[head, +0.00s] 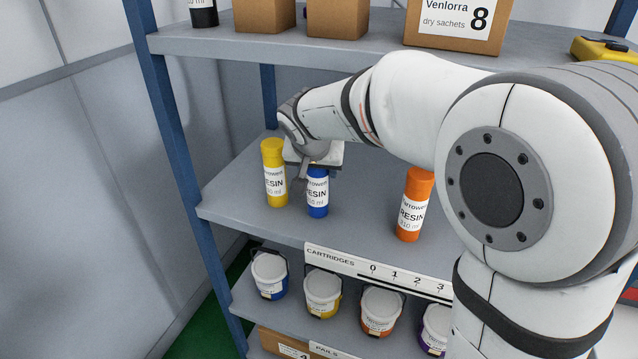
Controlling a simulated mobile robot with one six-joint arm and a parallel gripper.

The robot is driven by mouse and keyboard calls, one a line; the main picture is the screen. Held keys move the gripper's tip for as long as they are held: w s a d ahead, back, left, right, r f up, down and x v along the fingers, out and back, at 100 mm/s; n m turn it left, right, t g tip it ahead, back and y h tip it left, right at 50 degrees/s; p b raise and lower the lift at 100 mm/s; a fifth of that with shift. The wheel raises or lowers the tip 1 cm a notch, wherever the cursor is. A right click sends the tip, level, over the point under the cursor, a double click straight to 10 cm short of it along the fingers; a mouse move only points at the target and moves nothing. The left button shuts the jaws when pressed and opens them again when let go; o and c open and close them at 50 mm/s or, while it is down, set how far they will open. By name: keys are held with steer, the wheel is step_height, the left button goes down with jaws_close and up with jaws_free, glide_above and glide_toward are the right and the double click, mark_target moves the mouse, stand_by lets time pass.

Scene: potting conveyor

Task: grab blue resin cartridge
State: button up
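The blue resin cartridge (317,196) stands upright on the middle shelf (352,225), with a white label reading "RESIN". Its top is hidden behind my gripper (302,180). My gripper reaches down over the cartridge from above, and one finger shows at the cartridge's left side. The other finger is hidden, so I cannot tell whether the fingers touch the cartridge or how far apart they are.
A yellow cartridge (273,173) stands close on the left of the blue one. An orange cartridge (414,204) stands farther right. Small pails (322,292) line the shelf below. Boxes (337,18) sit on the shelf above. A blue post (177,125) rises at left.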

steer(key=c, duration=0.7)
steer(key=shift+r, duration=0.1)
steer(key=shift+c, duration=0.2)
